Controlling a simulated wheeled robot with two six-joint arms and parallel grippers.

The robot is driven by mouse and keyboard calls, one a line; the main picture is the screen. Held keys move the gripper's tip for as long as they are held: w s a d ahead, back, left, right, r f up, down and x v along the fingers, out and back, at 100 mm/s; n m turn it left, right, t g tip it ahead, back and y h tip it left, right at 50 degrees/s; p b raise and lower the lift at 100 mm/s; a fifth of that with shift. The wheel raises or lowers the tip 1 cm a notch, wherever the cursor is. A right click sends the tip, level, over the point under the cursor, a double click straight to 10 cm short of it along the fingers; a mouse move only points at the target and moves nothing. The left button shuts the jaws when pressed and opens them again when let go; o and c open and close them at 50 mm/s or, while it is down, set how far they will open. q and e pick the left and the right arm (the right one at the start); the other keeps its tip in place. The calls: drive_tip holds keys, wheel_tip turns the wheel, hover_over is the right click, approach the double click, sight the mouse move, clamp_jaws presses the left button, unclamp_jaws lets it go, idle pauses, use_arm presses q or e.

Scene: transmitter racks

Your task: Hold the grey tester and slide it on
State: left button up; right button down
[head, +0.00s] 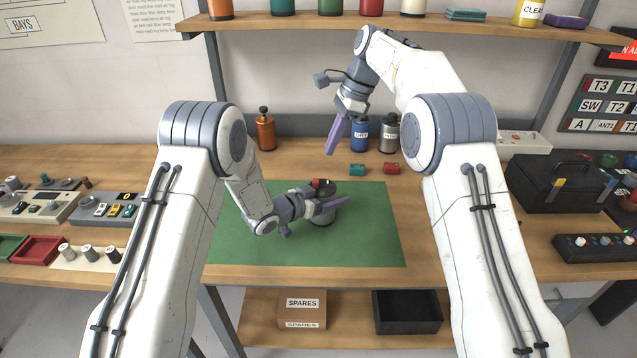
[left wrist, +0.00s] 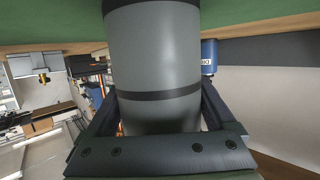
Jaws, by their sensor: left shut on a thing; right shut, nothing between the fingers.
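The grey tester (head: 321,220) is a grey cylinder on the green mat, with a dark top that bears a small red part (head: 317,183). My left gripper (head: 328,206) is shut around its body and hides much of it. In the left wrist view the grey cylinder (left wrist: 155,60), with dark bands, fills the space between the fingers. My right gripper (head: 335,136) is shut and empty, raised above and behind the tester, with its purple fingers pointing down. The setting of the red part is too small to tell.
The green mat (head: 365,240) is clear around the tester. A teal block (head: 357,170) and a red block (head: 391,169) lie behind it. Bottles, including an orange one (head: 265,133) and a blue one (head: 360,135), stand at the back. A shelf (head: 400,24) hangs above.

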drive_tip(key=a+n, duration=0.3)
drive_tip(key=n, duration=1.3)
drive_tip(key=a+n, duration=0.3)
drive_tip(key=n, duration=1.4)
drive_tip(key=shift+s+r+t, duration=0.25)
drive_tip(key=shift+s+t, duration=0.05)
